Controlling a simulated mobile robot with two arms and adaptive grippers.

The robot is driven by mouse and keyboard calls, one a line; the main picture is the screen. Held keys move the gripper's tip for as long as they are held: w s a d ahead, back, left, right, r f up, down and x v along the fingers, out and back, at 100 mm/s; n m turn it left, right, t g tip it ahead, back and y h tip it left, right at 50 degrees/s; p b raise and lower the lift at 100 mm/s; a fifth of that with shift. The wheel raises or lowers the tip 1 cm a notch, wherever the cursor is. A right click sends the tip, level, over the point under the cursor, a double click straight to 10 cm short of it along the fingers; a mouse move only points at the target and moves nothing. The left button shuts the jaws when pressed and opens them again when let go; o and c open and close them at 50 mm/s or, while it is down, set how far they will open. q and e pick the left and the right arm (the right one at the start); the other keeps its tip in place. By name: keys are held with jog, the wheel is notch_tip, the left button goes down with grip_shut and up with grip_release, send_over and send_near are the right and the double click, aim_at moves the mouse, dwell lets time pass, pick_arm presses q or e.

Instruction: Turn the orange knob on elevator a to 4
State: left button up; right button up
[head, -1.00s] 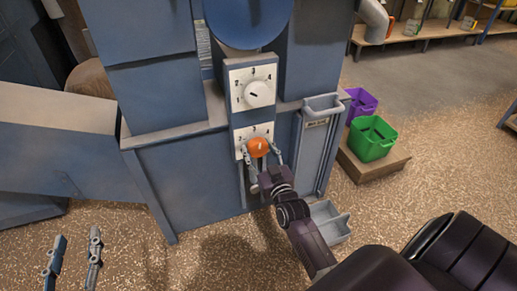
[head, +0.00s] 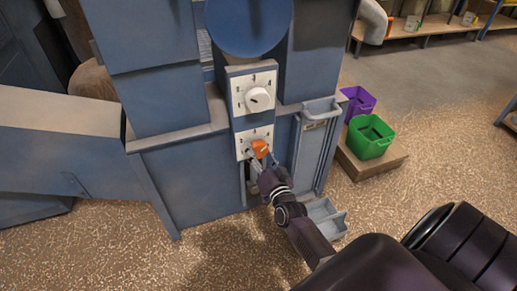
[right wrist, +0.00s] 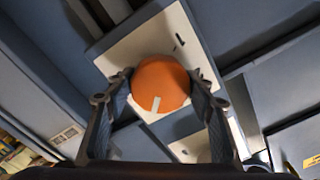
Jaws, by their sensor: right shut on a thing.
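The orange knob (head: 260,148) sits on the lower white dial plate (head: 241,146) on the front of the blue elevator. My right gripper (head: 261,153) is shut on the knob, one finger on each side. In the right wrist view the knob (right wrist: 160,83) lies between the two fingers of my right gripper (right wrist: 160,92), and its white pointer mark shows at its lower edge. In the head view the mark points to the upper right. The gripper hides part of the dial, so I cannot tell which number the mark meets. My left gripper is out of view.
Above is a second dial plate with a white knob (head: 258,98). A grey handled panel (head: 312,150) stands right of the dials, with a grey tray (head: 326,219) below. Green (head: 370,138) and purple (head: 357,103) bins stand on the right. Open floor lies farther right.

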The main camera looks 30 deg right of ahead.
jog(key=shift+m, duration=0.4)
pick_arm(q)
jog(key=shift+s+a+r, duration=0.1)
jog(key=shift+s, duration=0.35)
pick_arm(e)
jog(key=shift+m, duration=0.8)
jog(key=o, duration=1.2)
jog(key=shift+c, duration=0.2)
jog(key=v, duration=1.2)
